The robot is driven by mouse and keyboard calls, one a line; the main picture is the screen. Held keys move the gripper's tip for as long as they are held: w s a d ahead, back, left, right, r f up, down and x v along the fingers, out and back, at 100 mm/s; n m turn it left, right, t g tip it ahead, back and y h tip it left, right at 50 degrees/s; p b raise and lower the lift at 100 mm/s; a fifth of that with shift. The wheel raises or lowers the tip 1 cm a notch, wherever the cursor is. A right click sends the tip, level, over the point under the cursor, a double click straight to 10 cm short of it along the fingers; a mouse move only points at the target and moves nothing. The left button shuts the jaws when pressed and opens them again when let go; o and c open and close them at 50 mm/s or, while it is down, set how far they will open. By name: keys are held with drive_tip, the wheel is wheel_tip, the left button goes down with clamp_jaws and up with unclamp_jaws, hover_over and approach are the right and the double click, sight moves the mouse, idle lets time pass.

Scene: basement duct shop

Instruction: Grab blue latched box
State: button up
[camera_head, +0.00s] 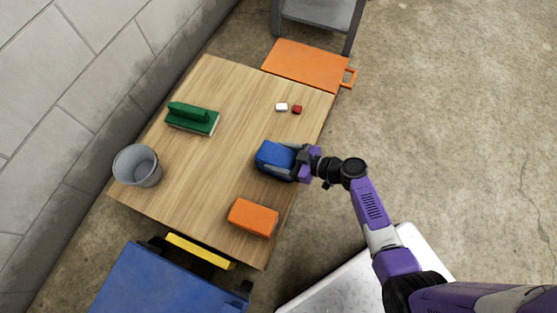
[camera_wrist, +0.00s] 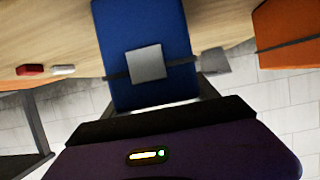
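The blue latched box (camera_head: 271,156) sits on the wooden table near its right edge. In the wrist view the blue box (camera_wrist: 155,30) fills the upper middle, with a square grey latch (camera_wrist: 146,63) and a dark seam facing me. My gripper (camera_head: 300,160) is right at the box's right side in the head view, at or almost at contact. In the wrist view the dark gripper body covers the bottom, and the box stands directly in front of it. The fingers are mostly hidden, so I cannot tell whether they press on the box.
An orange panel (camera_head: 305,63) lies past the far edge. A blue bin (camera_head: 165,283) stands in front. Open floor lies right.

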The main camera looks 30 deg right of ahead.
drive_tip(key=c, duration=1.1)
drive_tip(key=shift+c, duration=0.4)
drive_tip(key=shift+r, duration=0.15)
